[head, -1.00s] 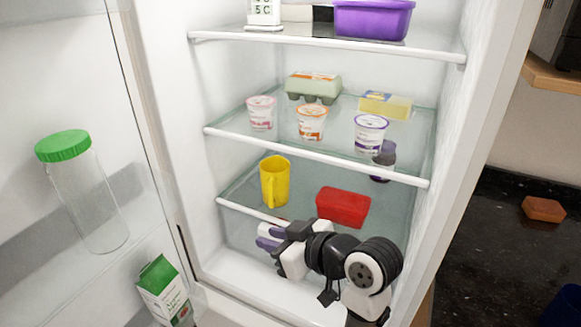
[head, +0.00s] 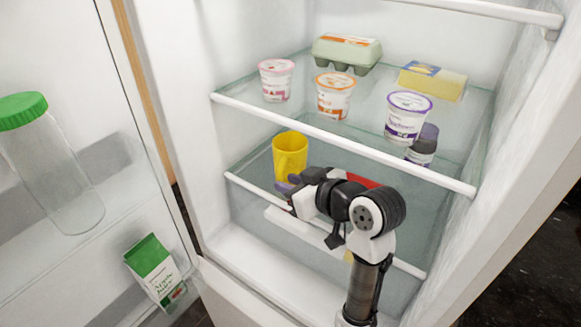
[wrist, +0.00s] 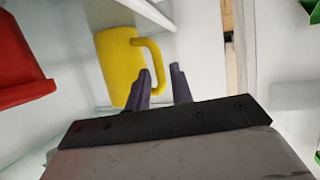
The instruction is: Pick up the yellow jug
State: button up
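The yellow jug (head: 290,152) stands upright on the lower glass shelf of the fridge, at the left near the front edge. My gripper (head: 288,189) is at the shelf's front edge, just in front of the jug's lower part. In the wrist view the jug (wrist: 119,62) and its handle (wrist: 156,58) lie beyond my gripper's fingertips (wrist: 160,73).
A red container (wrist: 18,65) is on the same shelf, mostly hidden behind my arm in the head view. The white front rail (head: 340,145) of the shelf above runs over the jug. The open door holds a green-lidded jar (head: 45,165) and a carton (head: 155,270).

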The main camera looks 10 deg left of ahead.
aim_at(288, 167)
jog(key=b+x, duration=0.2)
jog(key=x, duration=0.3)
jog(key=shift+w+a+f, duration=0.2)
jog(key=shift+w, duration=0.05)
grip_shut()
jog(key=shift+r, duration=0.1)
